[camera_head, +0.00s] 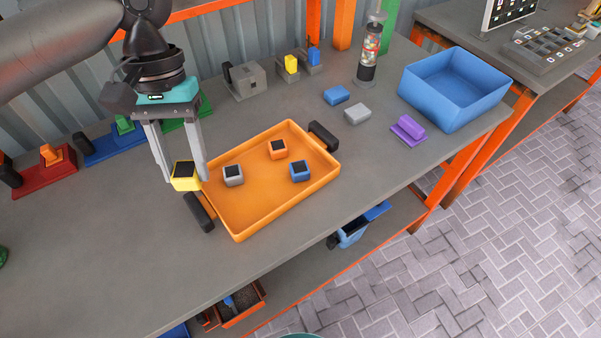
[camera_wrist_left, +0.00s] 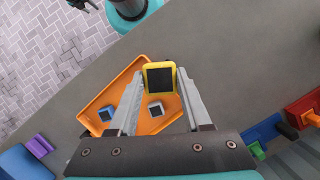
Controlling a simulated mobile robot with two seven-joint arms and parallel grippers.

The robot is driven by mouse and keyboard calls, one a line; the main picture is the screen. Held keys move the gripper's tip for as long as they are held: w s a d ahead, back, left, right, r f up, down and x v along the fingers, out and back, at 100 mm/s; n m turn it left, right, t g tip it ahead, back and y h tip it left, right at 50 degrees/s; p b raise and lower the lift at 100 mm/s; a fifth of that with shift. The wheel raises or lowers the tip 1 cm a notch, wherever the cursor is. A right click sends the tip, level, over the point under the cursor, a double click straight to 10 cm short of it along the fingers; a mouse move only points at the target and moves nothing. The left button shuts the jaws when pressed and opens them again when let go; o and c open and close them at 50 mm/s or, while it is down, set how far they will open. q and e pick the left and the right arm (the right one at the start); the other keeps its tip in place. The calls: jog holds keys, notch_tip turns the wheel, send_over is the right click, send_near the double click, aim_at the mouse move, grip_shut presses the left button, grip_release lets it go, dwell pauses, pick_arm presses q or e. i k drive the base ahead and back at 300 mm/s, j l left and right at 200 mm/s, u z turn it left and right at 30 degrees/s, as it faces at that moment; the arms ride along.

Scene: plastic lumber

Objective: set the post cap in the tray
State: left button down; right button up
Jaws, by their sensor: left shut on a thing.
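My left gripper (camera_head: 187,181) is shut on a yellow post cap (camera_head: 184,183) with a black top. In the head view the cap appears at the left end of the orange tray (camera_head: 243,229), by its black handle. The yellow cap also shows between the fingers in the left wrist view (camera_wrist_left: 159,93). The tray holds a grey cap (camera_head: 233,180), an orange cap (camera_head: 271,156) and a blue cap (camera_head: 306,177), set apart from each other.
A blue bin (camera_head: 423,93) stands at the right end of the bench (camera_head: 103,260). A blue block (camera_head: 336,95), a grey block (camera_head: 357,113) and a purple piece (camera_head: 409,129) lie behind the tray. Coloured pieces line the back wall. The bench's front left is clear.

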aim_at(254, 205)
jog(key=j+z, duration=0.15)
jog(key=z, duration=0.25)
jog(key=k+j+z, duration=0.1)
jog(key=z, duration=0.3)
jog(key=k+z, duration=0.1)
jog(key=z, duration=0.35)
jog(key=k+j, duration=0.15)
